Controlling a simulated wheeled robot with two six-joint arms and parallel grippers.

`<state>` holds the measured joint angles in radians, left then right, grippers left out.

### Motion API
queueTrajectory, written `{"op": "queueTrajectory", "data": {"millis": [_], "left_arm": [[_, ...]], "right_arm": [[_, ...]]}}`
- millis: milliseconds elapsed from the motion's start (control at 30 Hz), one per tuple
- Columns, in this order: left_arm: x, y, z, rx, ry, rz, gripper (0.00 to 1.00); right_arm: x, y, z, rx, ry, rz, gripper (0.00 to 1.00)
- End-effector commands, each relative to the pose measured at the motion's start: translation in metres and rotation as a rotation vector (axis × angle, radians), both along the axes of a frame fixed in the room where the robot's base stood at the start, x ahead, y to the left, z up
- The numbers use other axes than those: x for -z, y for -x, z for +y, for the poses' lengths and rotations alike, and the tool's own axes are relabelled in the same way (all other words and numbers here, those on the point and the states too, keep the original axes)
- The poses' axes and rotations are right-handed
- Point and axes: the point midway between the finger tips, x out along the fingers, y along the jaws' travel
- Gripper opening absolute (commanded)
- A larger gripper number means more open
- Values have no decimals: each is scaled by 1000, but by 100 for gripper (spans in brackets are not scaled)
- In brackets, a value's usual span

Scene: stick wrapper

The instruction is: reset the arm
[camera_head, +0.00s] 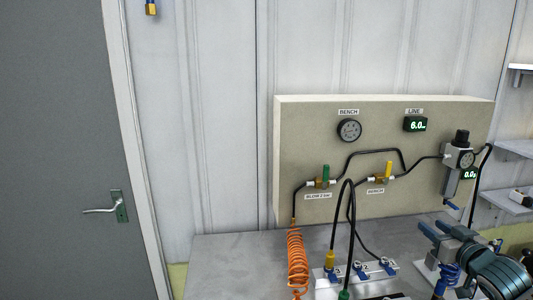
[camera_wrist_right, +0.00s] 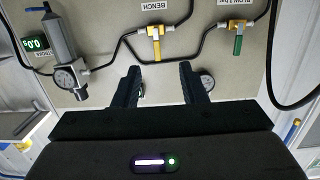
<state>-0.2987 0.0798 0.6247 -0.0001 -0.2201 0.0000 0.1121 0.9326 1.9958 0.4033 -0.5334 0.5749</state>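My right gripper (camera_head: 432,227) is at the lower right of the head view, in front of the bench, with its fingers pointing toward the panel. In the right wrist view my right gripper (camera_wrist_right: 160,68) has its two dark fingers well apart with nothing between them. The beige panel (camera_wrist_right: 190,65) lies beyond the fingertips. My left gripper and left arm do not show in either view.
The panel (camera_head: 300,130) carries valves, a round gauge (camera_head: 349,130) and a regulator (camera_head: 461,160). An orange coiled hose (camera_head: 297,262) and a white manifold (camera_head: 320,282) with black hoses are on the grey bench (camera_head: 230,255). Shelves (camera_head: 515,148) stand right. The bench's left part is clear.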

Motion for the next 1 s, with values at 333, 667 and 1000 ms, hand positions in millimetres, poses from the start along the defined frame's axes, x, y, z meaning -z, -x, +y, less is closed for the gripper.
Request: {"op": "queueTrajectory", "data": {"millis": [333,667,1000], "left_arm": [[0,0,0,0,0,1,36],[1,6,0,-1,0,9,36],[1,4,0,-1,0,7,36]], "right_arm": [[102,43,45,25,42,217,38],[243,185,125,57,126,667,38],[285,303,165,60,161,989,38]]}}
